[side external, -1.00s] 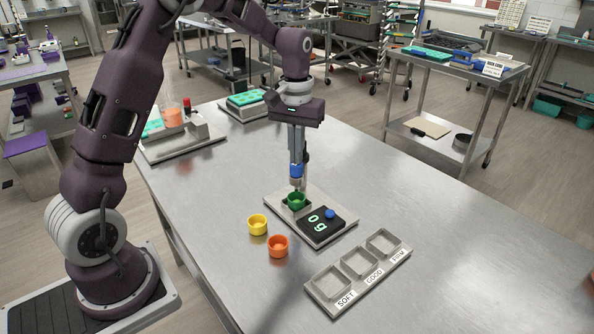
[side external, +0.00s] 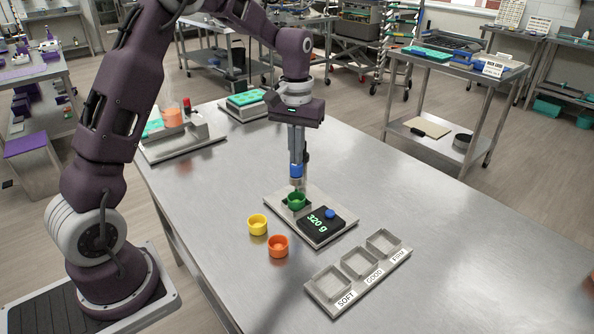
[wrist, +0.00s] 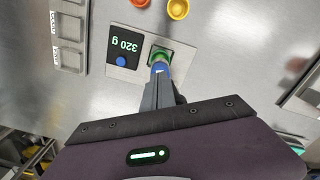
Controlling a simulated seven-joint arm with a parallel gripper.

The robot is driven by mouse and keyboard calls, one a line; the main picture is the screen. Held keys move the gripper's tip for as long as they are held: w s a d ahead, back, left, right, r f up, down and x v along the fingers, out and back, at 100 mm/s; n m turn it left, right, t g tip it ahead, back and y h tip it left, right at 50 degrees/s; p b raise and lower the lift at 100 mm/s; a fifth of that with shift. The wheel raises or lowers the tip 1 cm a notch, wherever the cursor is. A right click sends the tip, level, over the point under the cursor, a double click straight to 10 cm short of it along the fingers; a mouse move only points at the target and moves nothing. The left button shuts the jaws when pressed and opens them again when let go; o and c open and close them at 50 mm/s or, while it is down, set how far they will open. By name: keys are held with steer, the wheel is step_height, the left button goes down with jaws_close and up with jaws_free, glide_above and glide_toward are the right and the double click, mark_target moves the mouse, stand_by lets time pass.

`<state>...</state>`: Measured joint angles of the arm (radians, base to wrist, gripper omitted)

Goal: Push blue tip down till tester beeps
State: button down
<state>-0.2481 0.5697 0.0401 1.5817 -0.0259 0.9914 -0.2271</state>
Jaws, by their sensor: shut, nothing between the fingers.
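The tester is a flat grey plate (side external: 322,241) on the steel table, with a black display (side external: 309,226) reading 320 g and a blue button (side external: 330,214). In the wrist view the blue tip (wrist: 160,68) shows just beyond the fingertips, over the green cup (wrist: 160,55).
A yellow cup (side external: 257,225) and an orange cup (side external: 278,246) stand left of the tester. A three-compartment tray (side external: 316,297) labelled SOFT, GOOD and a third, partly legible word lies in front. Machines with teal trays stand at the back left. The table's right side is clear.

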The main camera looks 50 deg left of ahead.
steer(key=shift+r, duration=2.7)
steer(key=s+d+r+m+t, duration=0.1)
steer(key=s+d+r+m, duration=0.1)
steer(key=s+d+r, duration=0.4)
steer(key=s+d+r+m+t, duration=0.1)
steer(key=s+d+r+t, duration=0.15)
steer(key=s, duration=0.45)
steer(key=s+d+f+m+t, duration=0.2)
steer(key=s+d+m, duration=0.1)
steer(key=s, duration=1.1)
steer(key=shift+s, duration=0.2)
